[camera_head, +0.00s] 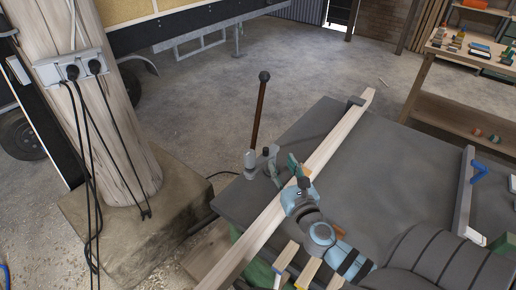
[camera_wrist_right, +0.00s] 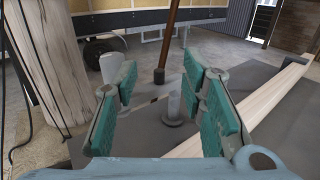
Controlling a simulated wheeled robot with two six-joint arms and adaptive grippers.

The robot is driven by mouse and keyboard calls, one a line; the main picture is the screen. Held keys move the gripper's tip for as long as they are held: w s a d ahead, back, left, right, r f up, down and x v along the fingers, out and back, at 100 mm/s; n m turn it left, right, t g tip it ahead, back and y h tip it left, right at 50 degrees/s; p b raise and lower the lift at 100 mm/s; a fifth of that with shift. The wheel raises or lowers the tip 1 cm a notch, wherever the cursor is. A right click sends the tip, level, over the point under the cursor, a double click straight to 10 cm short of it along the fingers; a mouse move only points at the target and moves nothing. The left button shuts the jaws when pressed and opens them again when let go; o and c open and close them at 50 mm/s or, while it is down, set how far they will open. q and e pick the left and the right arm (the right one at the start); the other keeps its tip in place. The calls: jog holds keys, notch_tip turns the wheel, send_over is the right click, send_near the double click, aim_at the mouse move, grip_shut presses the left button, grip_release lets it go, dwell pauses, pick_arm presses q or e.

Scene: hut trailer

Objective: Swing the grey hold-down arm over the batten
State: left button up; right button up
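The pale wooden batten (camera_head: 340,130) lies diagonally over the dark grey bench top (camera_head: 385,175). It also shows at the right of the wrist view (camera_wrist_right: 272,95). Beside its left edge stands a hold-down with a brown lever (camera_head: 259,112), nearly upright and black-knobbed. Light grey parts (camera_head: 250,160) sit around its foot; I cannot tell which is the hold-down arm. In the wrist view a grey post (camera_wrist_right: 173,105) stands beyond my fingers. My right gripper (camera_head: 298,170), green-padded, is close to the hold-down, above the batten. Its fingers are apart and empty (camera_wrist_right: 160,85). My left gripper is out of view.
A block (camera_head: 356,101) stands by the batten's far end. A grey rail with a blue clamp (camera_head: 479,172) is on the bench's right. A wooden post (camera_head: 85,110) with sockets and hanging cables stands left. Wooden shelving (camera_head: 470,105) is at the back right. Concrete floor lies open behind.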

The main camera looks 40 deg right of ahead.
jog(key=b, duration=0.6)
send_near(267, 152)
jog(key=v, duration=0.3)
jog(key=shift+s+a+r, duration=0.15)
jog(key=shift+s, duration=0.1)
jog(key=shift+w+f, duration=0.2)
jog(key=x, duration=1.4)
jog(key=shift+w+r, duration=0.15)
grip_shut()
